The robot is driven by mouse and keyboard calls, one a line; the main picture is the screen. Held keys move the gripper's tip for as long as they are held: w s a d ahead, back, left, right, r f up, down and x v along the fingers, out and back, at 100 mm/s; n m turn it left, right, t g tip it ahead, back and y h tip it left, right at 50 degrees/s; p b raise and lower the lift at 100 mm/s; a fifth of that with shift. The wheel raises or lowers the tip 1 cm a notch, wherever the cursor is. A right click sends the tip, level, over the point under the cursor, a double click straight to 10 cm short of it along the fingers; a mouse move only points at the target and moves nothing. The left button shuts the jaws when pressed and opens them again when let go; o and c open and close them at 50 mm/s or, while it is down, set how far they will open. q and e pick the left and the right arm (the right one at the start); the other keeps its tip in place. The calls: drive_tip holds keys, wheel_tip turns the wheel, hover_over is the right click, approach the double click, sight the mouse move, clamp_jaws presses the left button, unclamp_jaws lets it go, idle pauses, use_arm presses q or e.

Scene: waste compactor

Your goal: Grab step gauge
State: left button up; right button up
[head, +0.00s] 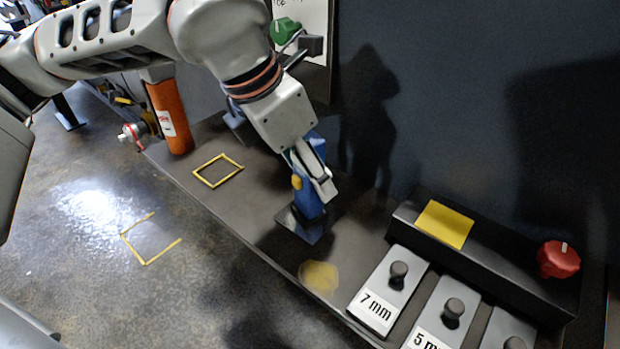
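Grey plates with dark knobs lie in a row at the lower right, labelled 7 mm (387,288) and 5 mm (446,318); a third (508,332) is cut off by the frame edge. They look like step gauge pieces, but I cannot tell for sure. My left gripper (318,184) points down at a blue upright object (309,204) with a yellow spot and a dark square base, on the dark bench. The fingers overlap the blue object; whether they grip it is unclear. My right gripper is not in view.
An orange cylinder (170,118) stands at the bench's far left. A yellow outlined square (218,170) on the bench is empty. A dark wall closes the back.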

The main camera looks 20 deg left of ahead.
use_arm(q)
drive_tip(key=shift+w+f, duration=0.1)
drive_tip(key=shift+f, duration=0.1)
drive_tip(key=c, duration=1.4)
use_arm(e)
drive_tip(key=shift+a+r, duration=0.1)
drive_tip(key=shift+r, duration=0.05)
use_arm(q)
drive_tip(key=shift+r, duration=0.1)
